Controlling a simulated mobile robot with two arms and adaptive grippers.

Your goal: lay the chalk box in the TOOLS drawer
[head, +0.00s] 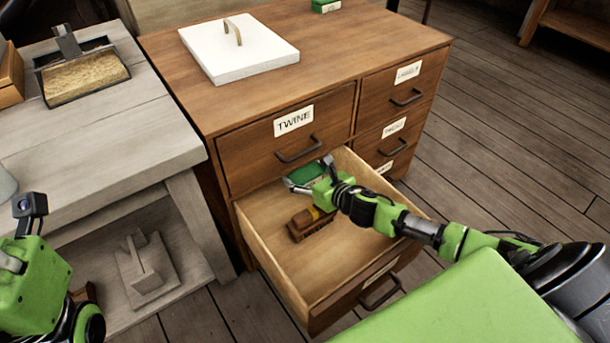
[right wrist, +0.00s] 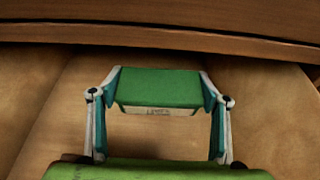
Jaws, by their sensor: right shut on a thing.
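The chalk box, a green box with a pale side, is between the fingers of my right gripper (head: 308,174). It shows as a green top in the head view (head: 305,173) and as a green block in the right wrist view (right wrist: 158,88). My right gripper (right wrist: 160,95) is shut on it, with one finger at each end. They are over the back part of the open lower drawer (head: 272,268), below the drawer labelled TWINE (head: 250,150). I cannot read the open drawer's label. I cannot tell if the box touches the drawer floor. My left gripper's fingers are out of view.
A brown object with a yellow part (head: 311,222) lies in the open drawer, near my right gripper. A white slab with a handle (head: 240,50) and another green box (head: 325,6) are on the cabinet top. A grey workbench (head: 100,140) stands at left. The drawer's front floor is clear.

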